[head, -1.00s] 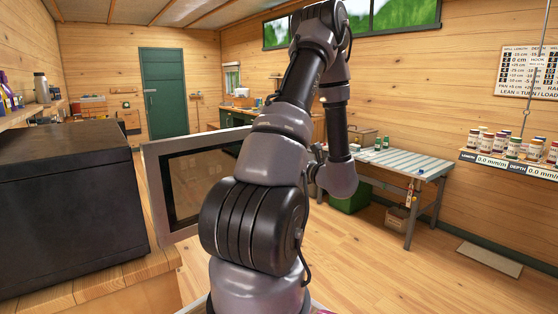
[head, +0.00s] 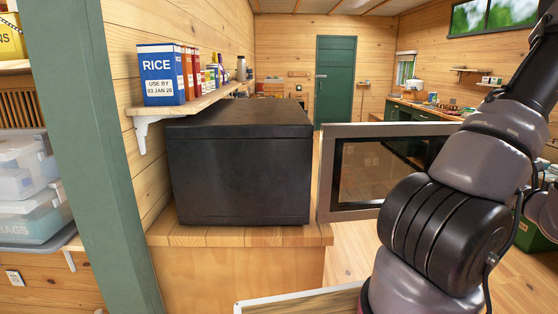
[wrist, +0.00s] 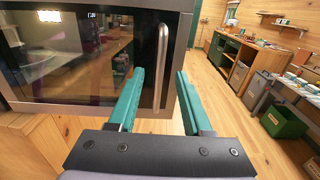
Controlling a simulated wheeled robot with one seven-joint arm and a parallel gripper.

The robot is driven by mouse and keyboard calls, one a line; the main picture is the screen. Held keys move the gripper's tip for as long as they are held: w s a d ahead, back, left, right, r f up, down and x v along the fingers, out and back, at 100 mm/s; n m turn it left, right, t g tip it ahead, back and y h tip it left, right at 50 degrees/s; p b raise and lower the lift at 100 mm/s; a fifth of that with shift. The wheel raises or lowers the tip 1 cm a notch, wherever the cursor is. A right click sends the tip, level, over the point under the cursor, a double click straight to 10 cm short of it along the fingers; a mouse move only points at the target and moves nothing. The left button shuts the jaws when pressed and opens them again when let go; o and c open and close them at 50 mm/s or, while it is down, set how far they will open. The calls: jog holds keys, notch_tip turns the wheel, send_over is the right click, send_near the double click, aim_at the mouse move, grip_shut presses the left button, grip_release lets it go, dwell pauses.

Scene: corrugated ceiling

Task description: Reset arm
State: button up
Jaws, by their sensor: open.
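In the head view my arm (head: 455,200) rises at the right and runs out of the frame, so the gripper is hidden there. A pale-framed dark glass door (head: 375,172) stands beside a large black box (head: 240,165) on a wooden counter (head: 300,236).
A wall shelf (head: 190,105) above the box holds a blue rice box (head: 160,75) and other packages. A green post (head: 95,150) stands at the left, near clear plastic bins (head: 25,190).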

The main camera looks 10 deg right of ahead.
jog(key=w+a+r+n+g+y, duration=0.3)
jog(key=a+n+y, duration=0.15)
jog(key=a, duration=0.45)
jog(key=w+a+r+n+g+y, duration=0.2)
jog(key=w+a+r+n+y, duration=0.15)
jog(key=a+n, duration=0.35)
jog(key=w+a+r+n+g+y, duration=0.2)
jog(key=a+r+n+g+y, duration=0.15)
jog(key=a, duration=0.65)
jog(key=s+a+r+n+g+h, duration=0.1)
jog(key=s+a+r+n+h, duration=0.2)
jog(key=a+n, duration=0.5)
jog(key=s+a+r+n+g+h, duration=0.1)
jog(key=s+a+r+n+h, duration=0.3)
jog(key=a+r+n, duration=0.3)
jog(key=s+a+n, duration=0.1)
jog(key=n, duration=0.2)
jog(key=shift+a, duration=0.15)
